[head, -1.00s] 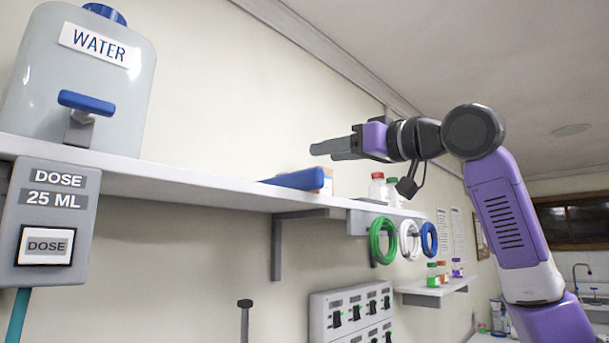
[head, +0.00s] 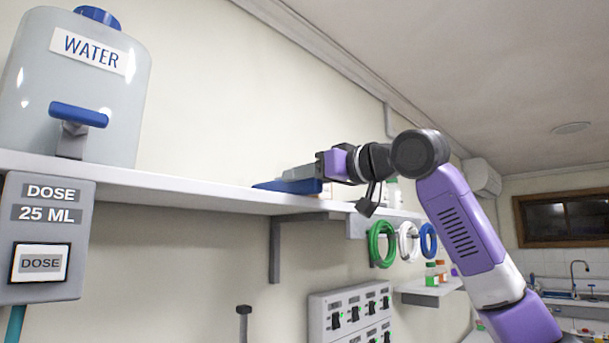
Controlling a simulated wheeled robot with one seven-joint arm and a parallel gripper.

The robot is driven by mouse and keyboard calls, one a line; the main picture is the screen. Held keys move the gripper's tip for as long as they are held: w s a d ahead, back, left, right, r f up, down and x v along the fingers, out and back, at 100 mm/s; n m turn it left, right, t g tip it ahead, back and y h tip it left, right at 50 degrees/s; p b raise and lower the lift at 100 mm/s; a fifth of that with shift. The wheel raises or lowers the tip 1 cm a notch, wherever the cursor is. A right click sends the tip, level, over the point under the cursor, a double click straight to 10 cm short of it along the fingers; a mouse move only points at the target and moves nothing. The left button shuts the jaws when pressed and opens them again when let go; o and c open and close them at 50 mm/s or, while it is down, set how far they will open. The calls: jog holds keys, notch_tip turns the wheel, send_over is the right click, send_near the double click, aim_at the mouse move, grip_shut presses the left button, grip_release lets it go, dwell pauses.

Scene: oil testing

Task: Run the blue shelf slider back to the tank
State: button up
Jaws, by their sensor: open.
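The blue slider (head: 266,186) is a flat blue piece on the white shelf (head: 190,189), well to the right of the tank. The translucent tank (head: 85,98), labelled WATER, stands at the shelf's left end with a blue cap and blue tap handle. My gripper (head: 290,180) is open, its grey fingers pointing left, low over the shelf at the slider.
The shelf between tank and slider is clear. A grey dose box (head: 44,238) hangs at the left front. Green (head: 381,244), white and blue rings hang below the shelf near a bracket. A switch panel (head: 350,315) is lower down. Bottles are partly hidden behind my arm.

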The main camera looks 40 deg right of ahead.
grip_shut()
dwell(1.4)
